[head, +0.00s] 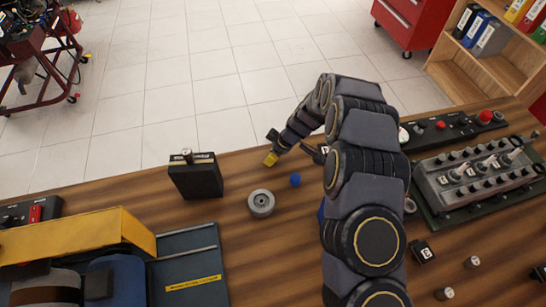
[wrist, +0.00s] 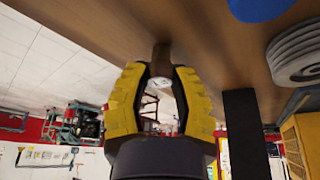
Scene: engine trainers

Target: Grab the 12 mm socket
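My gripper (head: 270,158), with yellow fingers, is low near the far edge of the wooden table (head: 240,235). In the wrist view, which is upside down, the two fingers of my gripper (wrist: 160,72) are apart. A small brownish cylinder with a pale round end (wrist: 160,62) shows between the fingertips, seemingly standing on the tabletop; it looks like a socket. I cannot read its size, and contact with the fingers is not clear. In the head view it is hidden. Two small metal cylinders (head: 472,262) (head: 444,293) stand at the lower right.
A grey ringed wheel (head: 261,203) and a blue ball (head: 295,180) are close to my gripper. A black box (head: 196,176) stands left of them. A grey engine block (head: 475,172) lies right, past my arm. A yellow-topped machine (head: 80,238) fills the lower left.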

